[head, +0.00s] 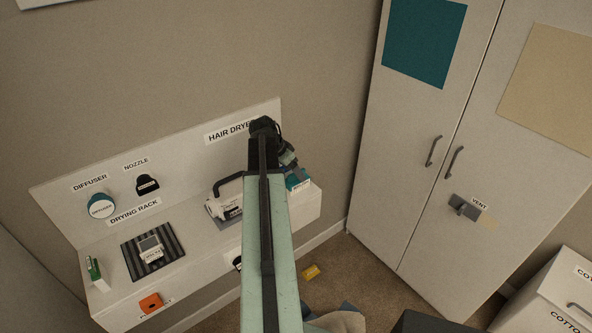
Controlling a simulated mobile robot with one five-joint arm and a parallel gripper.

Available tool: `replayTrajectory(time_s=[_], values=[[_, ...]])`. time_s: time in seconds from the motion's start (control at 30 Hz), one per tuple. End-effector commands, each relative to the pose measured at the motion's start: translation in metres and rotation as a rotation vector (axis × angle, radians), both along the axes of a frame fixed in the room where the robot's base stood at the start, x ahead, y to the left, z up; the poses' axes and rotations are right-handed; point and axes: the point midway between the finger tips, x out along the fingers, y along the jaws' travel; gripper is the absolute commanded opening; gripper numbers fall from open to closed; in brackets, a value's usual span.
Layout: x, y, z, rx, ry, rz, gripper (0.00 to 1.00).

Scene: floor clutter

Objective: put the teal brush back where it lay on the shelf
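My arm reaches up the middle of the picture, and my gripper (286,157) is at its far end, over the right part of the white shelf (200,285). The fingers are small, dark and partly hidden by my arm, so I cannot tell whether they are open or hold anything. A teal block-like thing (297,179) with a pale label shows just below the gripper, at the shelf's right end. I cannot tell whether it is the teal brush, or whether the gripper touches it. No other thing in view is clearly a brush.
A yellow block (311,272) lies on the carpet. A tall cabinet (410,190) stands right.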

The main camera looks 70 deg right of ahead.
Motion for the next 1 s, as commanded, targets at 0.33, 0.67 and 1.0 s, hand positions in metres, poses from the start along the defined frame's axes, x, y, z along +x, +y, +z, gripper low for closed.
replayTrajectory(time_s=[0.33, 0.67, 1.0], values=[[0.022, 0.028, 0.081, -0.001, 0.001, 0.000, 0.71], [0.028, 0.035, 0.091, 0.000, 0.000, -0.001, 0.71], [0.027, 0.034, 0.091, 0.000, 0.000, -0.002, 0.71]])
